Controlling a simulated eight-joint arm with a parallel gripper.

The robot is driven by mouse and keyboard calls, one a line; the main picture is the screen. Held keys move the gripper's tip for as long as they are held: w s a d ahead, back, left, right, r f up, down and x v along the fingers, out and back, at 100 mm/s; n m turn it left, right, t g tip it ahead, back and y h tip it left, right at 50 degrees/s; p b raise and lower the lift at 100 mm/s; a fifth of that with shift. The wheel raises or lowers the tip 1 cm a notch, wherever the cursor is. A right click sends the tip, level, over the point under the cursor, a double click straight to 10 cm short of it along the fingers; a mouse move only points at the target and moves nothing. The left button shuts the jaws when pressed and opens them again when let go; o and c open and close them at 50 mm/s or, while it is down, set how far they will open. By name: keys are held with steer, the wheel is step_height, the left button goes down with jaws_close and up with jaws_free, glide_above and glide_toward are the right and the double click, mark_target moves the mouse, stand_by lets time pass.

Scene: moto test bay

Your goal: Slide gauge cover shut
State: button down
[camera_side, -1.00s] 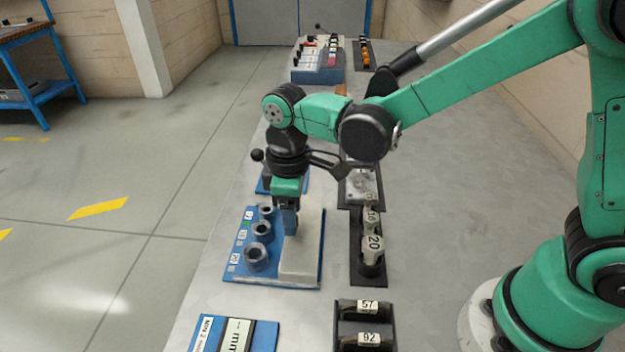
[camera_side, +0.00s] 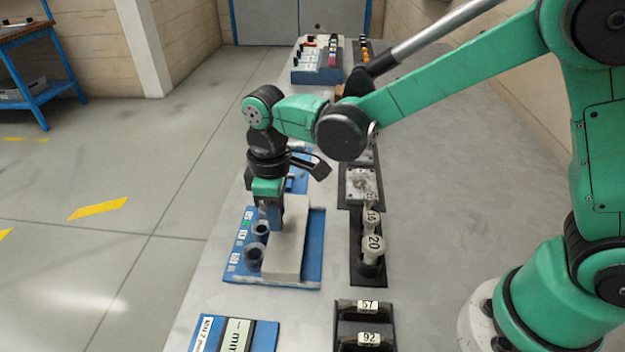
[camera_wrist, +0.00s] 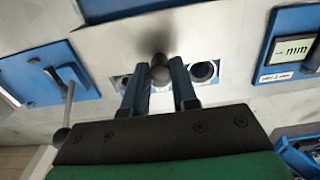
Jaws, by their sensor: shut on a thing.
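The gauge cover (camera_side: 287,242) is a pale, flat slab on a blue board (camera_side: 316,262). Dark grey ring gauges (camera_side: 254,258) sit along the board's left side, beside small number labels, and show partly past the cover's left edge. My gripper (camera_side: 270,222) points down at the cover's left part and is shut on its small knob, which the fingers hide in the side view. In the wrist view the round grey knob (camera_wrist: 159,70) sits between the two blue fingers, with ring openings (camera_wrist: 203,71) on both sides.
A black rack with plug gauges (camera_side: 373,246) marked 20 and 16 stands close right of the board. Blocks marked 57 and 92 (camera_side: 366,340) and a display marked mm (camera_side: 236,335) are nearer. A switch box (camera_side: 318,60) is at the far end.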

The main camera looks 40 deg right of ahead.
steer(key=shift+w+a, duration=1.65)
steer(key=shift+w, duration=0.05)
steer(key=c, duration=0.8)
jaws_free()
step_height(320, 180, up, 7)
